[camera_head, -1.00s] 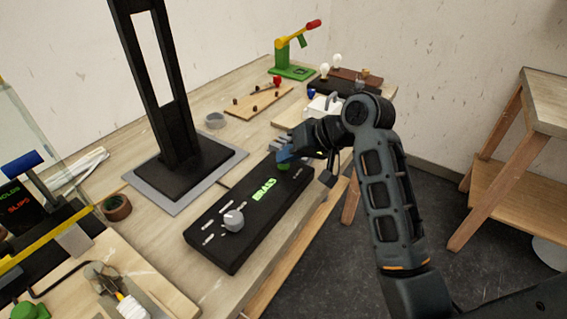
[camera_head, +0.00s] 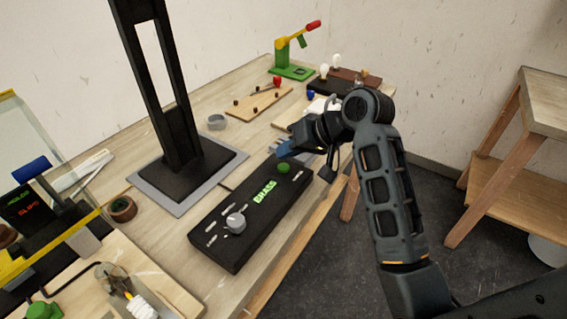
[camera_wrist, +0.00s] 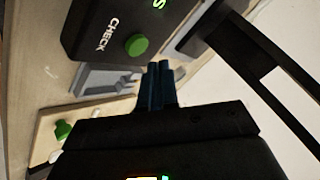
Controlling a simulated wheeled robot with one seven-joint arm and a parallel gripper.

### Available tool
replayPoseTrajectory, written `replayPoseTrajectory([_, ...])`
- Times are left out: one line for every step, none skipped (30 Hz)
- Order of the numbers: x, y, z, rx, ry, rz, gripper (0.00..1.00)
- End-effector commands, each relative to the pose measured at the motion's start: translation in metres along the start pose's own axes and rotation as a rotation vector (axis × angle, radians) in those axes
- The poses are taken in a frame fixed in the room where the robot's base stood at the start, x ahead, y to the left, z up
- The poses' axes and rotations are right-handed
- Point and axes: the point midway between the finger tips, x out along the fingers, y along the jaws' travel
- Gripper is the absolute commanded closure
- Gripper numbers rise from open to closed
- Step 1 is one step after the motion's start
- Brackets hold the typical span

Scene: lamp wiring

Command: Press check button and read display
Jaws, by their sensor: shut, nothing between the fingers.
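The black control box (camera_head: 232,249) lies on the workbench with a grey knob (camera_head: 235,222) and white markings at its near end. Its display (camera_head: 265,191) shows green letters that read "BRASS" or similar. The green check button (camera_head: 284,168) is at the far end. In the wrist view the button (camera_wrist: 136,45) sits beside the white word "CHECK". My gripper (camera_head: 284,150) is shut and empty, just beyond and above the button, apart from it. Its blue fingers also show in the wrist view (camera_wrist: 160,72), below and right of the button.
A black stand (camera_head: 190,182) on a grey plate rises left of the box. A glass-sided device (camera_head: 40,215) is at the left. A green press with a red handle (camera_head: 292,70), a wooden board (camera_head: 256,103) and small bulbs are at the back.

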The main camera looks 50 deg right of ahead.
Motion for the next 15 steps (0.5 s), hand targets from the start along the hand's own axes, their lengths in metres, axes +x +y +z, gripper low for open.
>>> replayPoseTrajectory([-0.007, -0.005, -0.005, 0.000, 0.000, 0.000, 1.00])
replayPoseTrajectory([-0.009, -0.006, -0.006, 0.000, 0.000, 0.000, 1.00])
replayPoseTrajectory([-0.011, -0.008, -0.008, 0.000, 0.000, 0.000, 1.00])
replayPoseTrajectory([-0.013, -0.009, -0.009, 0.000, 0.000, 0.000, 1.00])
replayPoseTrajectory([-0.015, -0.011, -0.011, 0.000, 0.000, 0.000, 1.00])
replayPoseTrajectory([-0.017, -0.012, -0.012, 0.000, 0.000, 0.000, 1.00])
replayPoseTrajectory([-0.018, -0.013, -0.013, 0.000, 0.001, 0.000, 1.00])
replayPoseTrajectory([-0.020, -0.014, -0.015, 0.000, 0.001, 0.000, 1.00])
replayPoseTrajectory([-0.022, -0.016, -0.016, 0.000, 0.001, 0.000, 1.00])
replayPoseTrajectory([-0.024, -0.017, -0.018, 0.000, 0.001, 0.000, 1.00])
replayPoseTrajectory([-0.026, -0.019, -0.019, 0.000, 0.001, 0.000, 1.00])
replayPoseTrajectory([-0.028, -0.020, -0.021, -0.001, 0.002, 0.000, 1.00])
replayPoseTrajectory([-0.029, -0.021, -0.021, -0.001, 0.002, 0.000, 1.00])
replayPoseTrajectory([-0.030, -0.021, -0.022, -0.001, 0.001, 0.000, 1.00])
replayPoseTrajectory([-0.030, -0.022, -0.022, 0.000, 0.001, 0.000, 1.00])
